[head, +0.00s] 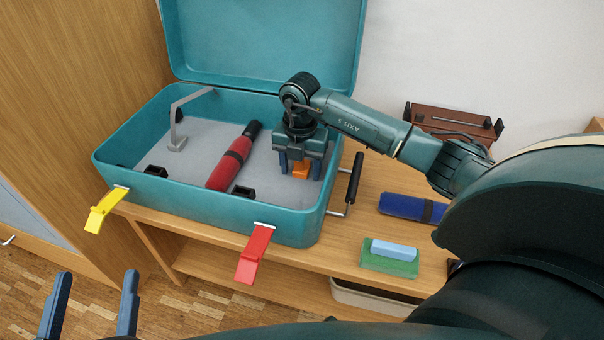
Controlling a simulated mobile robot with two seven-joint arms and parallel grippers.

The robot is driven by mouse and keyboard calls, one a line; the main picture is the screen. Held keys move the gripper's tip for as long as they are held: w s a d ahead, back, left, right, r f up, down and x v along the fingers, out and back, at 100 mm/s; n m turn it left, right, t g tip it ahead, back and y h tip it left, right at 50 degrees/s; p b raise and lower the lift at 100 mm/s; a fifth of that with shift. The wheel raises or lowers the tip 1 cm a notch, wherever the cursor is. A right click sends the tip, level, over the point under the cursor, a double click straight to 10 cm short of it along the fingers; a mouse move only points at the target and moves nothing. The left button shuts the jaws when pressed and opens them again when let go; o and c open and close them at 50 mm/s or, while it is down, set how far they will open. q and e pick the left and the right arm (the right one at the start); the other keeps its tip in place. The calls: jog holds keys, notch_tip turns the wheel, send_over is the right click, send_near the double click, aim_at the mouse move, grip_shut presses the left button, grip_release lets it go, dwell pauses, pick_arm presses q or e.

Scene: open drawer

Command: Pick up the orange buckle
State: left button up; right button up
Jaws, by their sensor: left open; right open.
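The orange buckle (301,171) lies on the grey floor of the open teal case (190,203), near its right wall. My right gripper (300,172) reaches into the case from the right and points down, with its fingers open around the buckle. The gripper partly hides the buckle, and I cannot tell whether the fingers touch it. My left gripper (95,303) is at the bottom left, in front of the case, open and empty.
A red cylinder (232,160) and a grey bracket (176,130) are inside the case. A yellow latch (104,210) and a red latch (254,256) hang open at its front. A blue roll (405,207) and a green-and-blue block (389,266) lie right on the wooden bench (345,240).

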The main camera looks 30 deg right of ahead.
jog(key=c, duration=1.1)
jog(key=shift+o, duration=0.2)
jog(key=shift+r, duration=0.15)
